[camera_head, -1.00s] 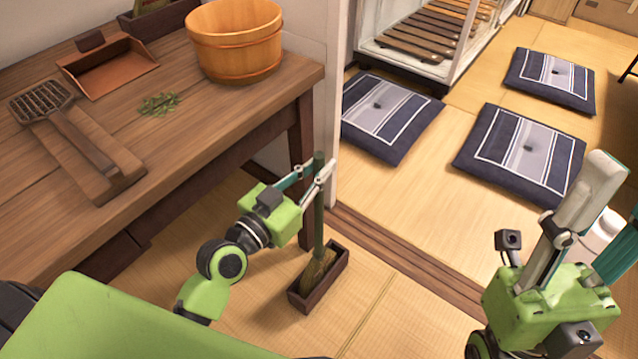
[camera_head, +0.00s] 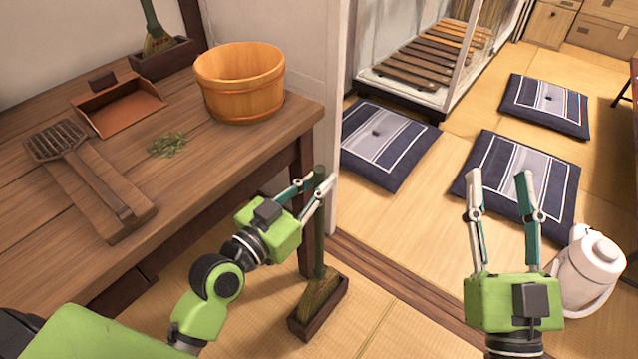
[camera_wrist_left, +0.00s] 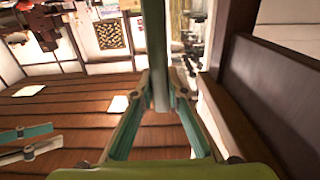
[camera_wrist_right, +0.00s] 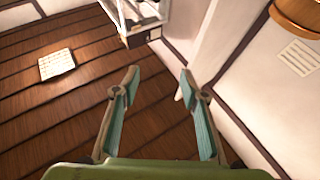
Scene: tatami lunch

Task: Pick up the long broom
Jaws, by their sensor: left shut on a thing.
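The long broom (camera_head: 319,240) has a green handle and a straw head (camera_head: 318,292). It stands upright in a dark wooden box (camera_head: 331,309) on the floor, beside the table's leg. My left gripper (camera_head: 318,184) is shut on the upper handle. The left wrist view shows the handle (camera_wrist_left: 155,45) between the fingertips. My right gripper (camera_head: 501,180) is open and empty, raised at the right over the mats. It is also open in the right wrist view (camera_wrist_right: 158,80).
The wooden table (camera_head: 215,150) at left holds a wooden tub (camera_head: 240,85), a dustpan (camera_head: 120,106), a slatted wooden tool (camera_head: 85,170), green leaves (camera_head: 167,144) and a small broom (camera_head: 158,38). Cushions (camera_head: 388,143) and a white pot (camera_head: 590,268) are on the floor.

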